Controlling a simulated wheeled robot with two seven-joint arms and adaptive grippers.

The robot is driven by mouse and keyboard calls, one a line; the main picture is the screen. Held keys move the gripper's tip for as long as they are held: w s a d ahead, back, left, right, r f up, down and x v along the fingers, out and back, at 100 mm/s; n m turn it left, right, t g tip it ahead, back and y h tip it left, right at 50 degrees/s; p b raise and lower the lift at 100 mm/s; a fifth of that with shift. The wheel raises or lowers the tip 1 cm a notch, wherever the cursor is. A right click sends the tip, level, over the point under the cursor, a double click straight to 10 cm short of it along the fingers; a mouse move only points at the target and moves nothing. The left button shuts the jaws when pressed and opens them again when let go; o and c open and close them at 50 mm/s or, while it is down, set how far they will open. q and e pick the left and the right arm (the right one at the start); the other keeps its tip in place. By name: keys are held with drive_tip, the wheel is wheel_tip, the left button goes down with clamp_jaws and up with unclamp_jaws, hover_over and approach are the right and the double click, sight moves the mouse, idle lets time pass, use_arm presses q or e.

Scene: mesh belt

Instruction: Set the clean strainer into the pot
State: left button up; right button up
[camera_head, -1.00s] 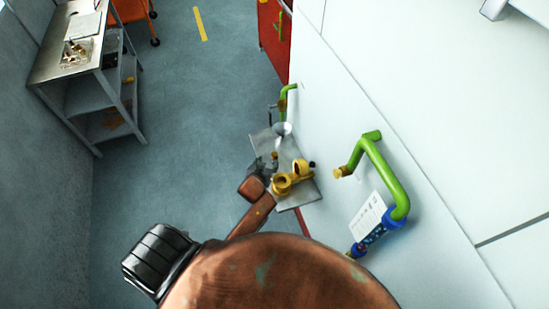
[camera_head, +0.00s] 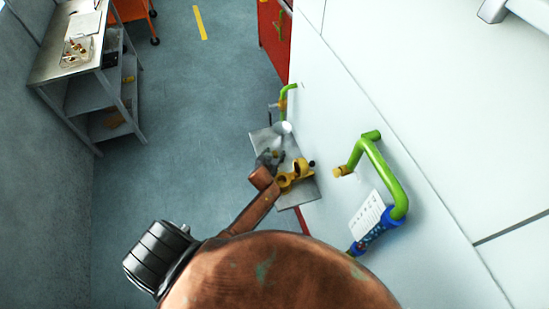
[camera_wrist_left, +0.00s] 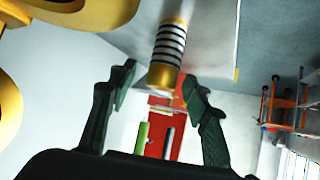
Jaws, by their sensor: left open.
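My left gripper (camera_head: 270,158) is over the small grey shelf, beside a yellow brass fitting that looks like the pot (camera_head: 296,175). In the left wrist view, the left gripper's dark fingers (camera_wrist_left: 158,84) are apart. A cylinder with dark and silver bands and gold ends, likely the strainer (camera_wrist_left: 168,48), shows between and beyond the fingertips; I cannot tell whether they touch it. Large yellow curved parts of the fitting (camera_wrist_left: 75,12) fill the upper left there. The strainer is too small to make out clearly in the head view. My right gripper is not in view.
The shelf (camera_head: 298,197) stands against a white wall with green pipes (camera_head: 385,175). A small white cone-shaped thing (camera_head: 283,128) is at its far end. A steel bench (camera_head: 50,60) stands at far left. The floor between is clear.

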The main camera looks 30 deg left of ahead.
use_arm(q)
clamp_jaws()
idle(0.4)
drive_tip(key=shift+r, duration=0.15)
